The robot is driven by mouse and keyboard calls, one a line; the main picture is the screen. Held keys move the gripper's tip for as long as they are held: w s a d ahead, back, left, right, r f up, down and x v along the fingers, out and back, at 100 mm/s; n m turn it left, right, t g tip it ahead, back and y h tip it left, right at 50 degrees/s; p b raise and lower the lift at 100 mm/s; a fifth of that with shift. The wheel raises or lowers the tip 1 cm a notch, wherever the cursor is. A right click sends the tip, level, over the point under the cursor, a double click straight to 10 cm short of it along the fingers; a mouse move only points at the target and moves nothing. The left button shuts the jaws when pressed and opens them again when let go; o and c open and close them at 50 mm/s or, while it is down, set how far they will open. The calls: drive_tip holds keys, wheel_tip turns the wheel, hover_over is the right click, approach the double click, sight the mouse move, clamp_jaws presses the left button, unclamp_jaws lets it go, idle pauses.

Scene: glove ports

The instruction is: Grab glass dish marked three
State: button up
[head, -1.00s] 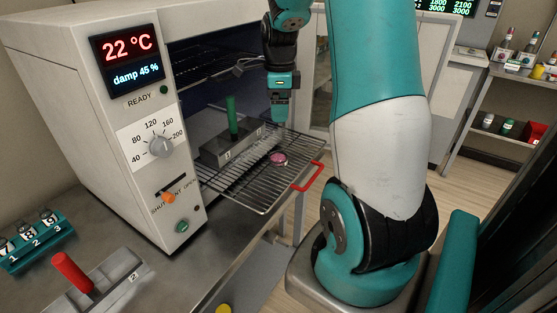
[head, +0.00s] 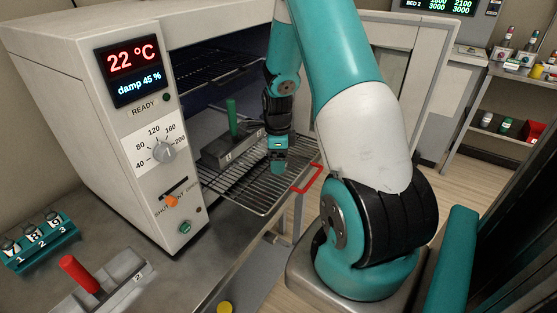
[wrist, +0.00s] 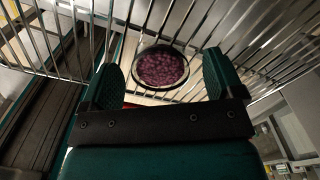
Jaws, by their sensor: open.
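A small round dish (wrist: 162,68) with purple, grainy contents shows in the wrist view, sitting on the wire rack (wrist: 262,60). I cannot read any number on it. My gripper (wrist: 163,78) is open and points down at it, with one finger on each side of the dish and nothing held. In the head view my gripper (head: 279,166) is low over the front part of the pulled-out rack (head: 235,190) and hides the dish. Whether the fingers touch the dish cannot be told.
A metal block with a green handle (head: 232,118) stands on the rack left of my gripper. The rack has a red front handle (head: 308,178). The oven (head: 110,130) stands at left. A teal holder (head: 40,243) numbered 1 to 3 and a red-handled block (head: 95,285) are on the bench.

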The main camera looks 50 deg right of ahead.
drive_tip(key=shift+f, duration=0.15)
drive_tip(key=c, duration=1)
